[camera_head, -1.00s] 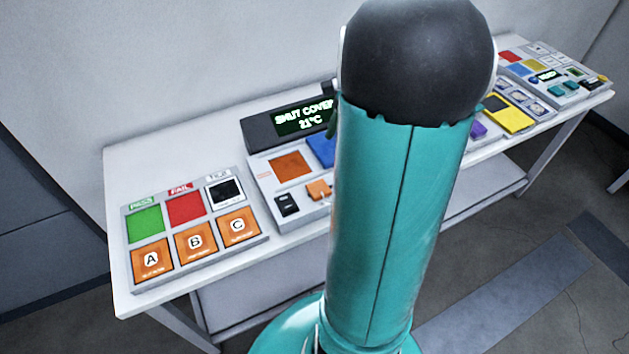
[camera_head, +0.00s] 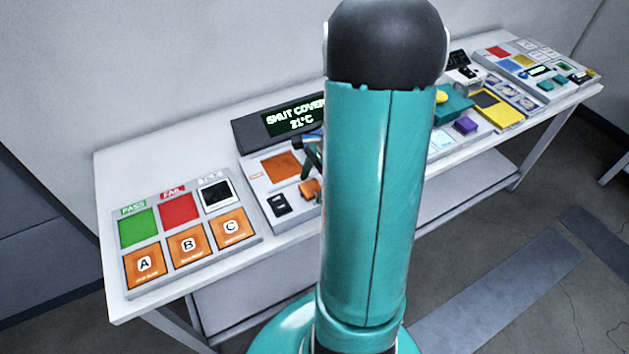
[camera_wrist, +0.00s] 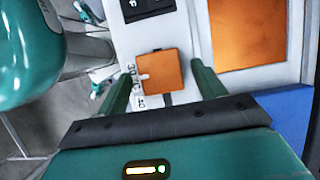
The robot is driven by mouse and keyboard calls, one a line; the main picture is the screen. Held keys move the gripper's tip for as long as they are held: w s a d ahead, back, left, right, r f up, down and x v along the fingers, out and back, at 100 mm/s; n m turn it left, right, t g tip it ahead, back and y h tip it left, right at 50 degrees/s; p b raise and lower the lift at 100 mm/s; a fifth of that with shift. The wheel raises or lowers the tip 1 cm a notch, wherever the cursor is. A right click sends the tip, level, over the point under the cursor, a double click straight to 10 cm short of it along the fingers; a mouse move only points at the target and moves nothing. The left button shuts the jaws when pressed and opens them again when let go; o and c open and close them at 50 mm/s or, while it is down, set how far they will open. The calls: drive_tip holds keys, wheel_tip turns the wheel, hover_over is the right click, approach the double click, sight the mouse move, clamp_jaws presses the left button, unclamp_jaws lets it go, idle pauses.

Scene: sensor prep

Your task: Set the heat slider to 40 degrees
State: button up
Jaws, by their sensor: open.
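The heat slider is an orange square knob (camera_wrist: 165,74) with a small white notch on its left side, next to the printed marks 30 and 40. The notch lies nearer the 30 mark. In the head view the knob (camera_head: 309,188) shows on the middle panel, partly hidden by my arm. My gripper (camera_wrist: 162,66) is open, one finger on each side of the knob, with nothing gripped. I cannot tell whether a finger touches it. A display (camera_head: 296,117) above the panel reads SHUT COVER and 21°C.
A black switch (camera_head: 280,204) sits left of the knob and a larger orange pad (camera_head: 281,167) behind it. A button panel (camera_head: 190,232) with A, B and C stands at the left. A purple block (camera_head: 466,125) and more panels lie to the right on the white table (camera_head: 112,165).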

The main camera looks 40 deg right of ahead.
drive_tip(key=shift+c, duration=0.4)
drive_tip(key=c, duration=1.3)
drive_tip(key=d, duration=0.2)
drive_tip(key=s+d, duration=0.1)
drive_tip(key=d, duration=0.2)
drive_tip(key=shift+s, duration=0.15)
drive_tip(key=shift+a, duration=0.1)
drive_tip(key=o, duration=1.4)
drive_tip(key=shift+r, duration=0.1)
drive_tip(key=v, duration=1.3)
drive_tip(key=shift+s+d+r, duration=0.15)
drive_tip(key=shift+d+r, duration=0.05)
drive_tip(key=shift+r, duration=0.1)
